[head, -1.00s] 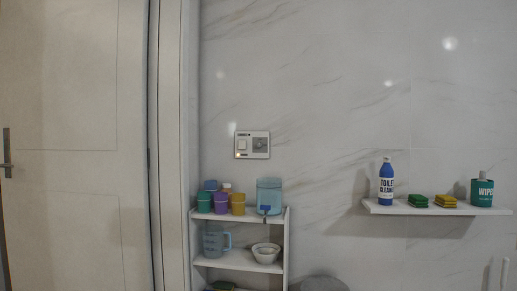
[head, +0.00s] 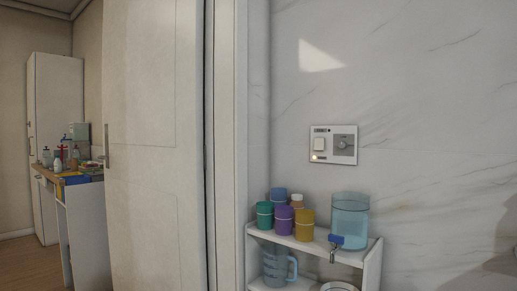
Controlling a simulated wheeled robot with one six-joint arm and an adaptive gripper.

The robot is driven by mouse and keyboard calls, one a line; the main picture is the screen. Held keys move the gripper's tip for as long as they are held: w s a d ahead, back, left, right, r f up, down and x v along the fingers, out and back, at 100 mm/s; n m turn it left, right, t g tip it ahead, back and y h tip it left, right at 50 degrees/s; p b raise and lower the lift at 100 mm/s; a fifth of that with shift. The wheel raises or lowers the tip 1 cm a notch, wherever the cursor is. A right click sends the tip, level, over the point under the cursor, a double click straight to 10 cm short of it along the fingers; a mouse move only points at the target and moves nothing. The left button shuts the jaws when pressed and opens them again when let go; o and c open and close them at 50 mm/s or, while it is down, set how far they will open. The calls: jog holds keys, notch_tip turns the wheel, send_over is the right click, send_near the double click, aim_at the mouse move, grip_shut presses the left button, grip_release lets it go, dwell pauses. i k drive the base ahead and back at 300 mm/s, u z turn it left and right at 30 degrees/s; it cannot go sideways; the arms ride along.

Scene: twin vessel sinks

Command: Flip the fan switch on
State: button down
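A white wall plate (head: 333,145) is mounted on the marble wall, right of the door frame and above a small shelf. On its left half is a white rocker switch (head: 319,144), with a small lit orange light (head: 315,157) below it. On its right half is a grey panel with a round knob (head: 344,143). The labels are too small to read, so I cannot tell which control is the fan switch. My gripper is not in view.
Below the plate, a white shelf (head: 318,250) holds several coloured cups (head: 283,220) and a blue dispenser (head: 349,218) with a tap. A jug (head: 277,265) stands lower. A white door (head: 153,145) is at left, with a cluttered table (head: 83,220) beyond it.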

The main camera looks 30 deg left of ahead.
aim_at(319, 143)
jog(key=u, duration=1.05)
jog(key=i, duration=0.9)
jog(key=u, duration=0.9)
